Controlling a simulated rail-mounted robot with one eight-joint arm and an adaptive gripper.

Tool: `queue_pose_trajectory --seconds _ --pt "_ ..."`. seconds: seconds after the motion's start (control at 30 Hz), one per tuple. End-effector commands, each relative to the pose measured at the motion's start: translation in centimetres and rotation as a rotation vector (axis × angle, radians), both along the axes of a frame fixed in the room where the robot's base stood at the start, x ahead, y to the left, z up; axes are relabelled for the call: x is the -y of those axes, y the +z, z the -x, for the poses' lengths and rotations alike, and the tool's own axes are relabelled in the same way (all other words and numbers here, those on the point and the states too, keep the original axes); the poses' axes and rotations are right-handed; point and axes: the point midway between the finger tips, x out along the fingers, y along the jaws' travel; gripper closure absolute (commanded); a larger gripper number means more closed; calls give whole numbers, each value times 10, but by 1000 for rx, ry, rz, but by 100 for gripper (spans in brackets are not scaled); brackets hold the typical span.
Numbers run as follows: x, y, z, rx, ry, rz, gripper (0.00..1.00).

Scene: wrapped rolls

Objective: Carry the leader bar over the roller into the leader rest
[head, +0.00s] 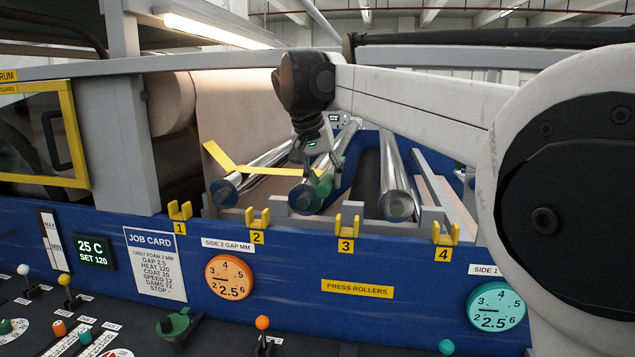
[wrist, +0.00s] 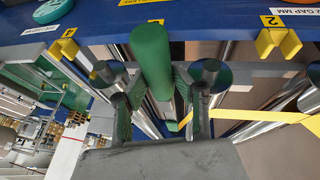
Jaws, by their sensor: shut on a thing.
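My gripper (head: 325,160) is shut on a green bar (head: 325,184), apparently the leader bar, above the machine's rollers. In the wrist view the gripper (wrist: 160,105) has a finger on each side of the green bar (wrist: 152,58), whose near end points at the blue front panel. A yellow strip (head: 262,171) runs from the left towards the gripper; its join to the bar is hidden. Shiny rollers lie at left (head: 240,178), beneath the gripper (head: 306,198) and at right (head: 396,190). Yellow forked brackets numbered 1 (head: 180,211), 2 (head: 257,219), 3 (head: 346,226) and 4 (head: 445,234) line the panel; I cannot tell which is the leader rest.
A blue front panel (head: 330,265) with dials and a job card (head: 153,263) stands before the rollers. A grey post (head: 142,130) and a yellow-framed guard (head: 84,130) stand at left. My arm spans the upper right.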

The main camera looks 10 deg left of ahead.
Motion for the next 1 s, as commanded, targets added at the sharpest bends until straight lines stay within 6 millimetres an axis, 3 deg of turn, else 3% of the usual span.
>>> queue_pose_trajectory --seconds 0.67,1.0 --pt "46 0 5 1 -2 -1 100" --pt "45 -25 4 1 0 0 100"
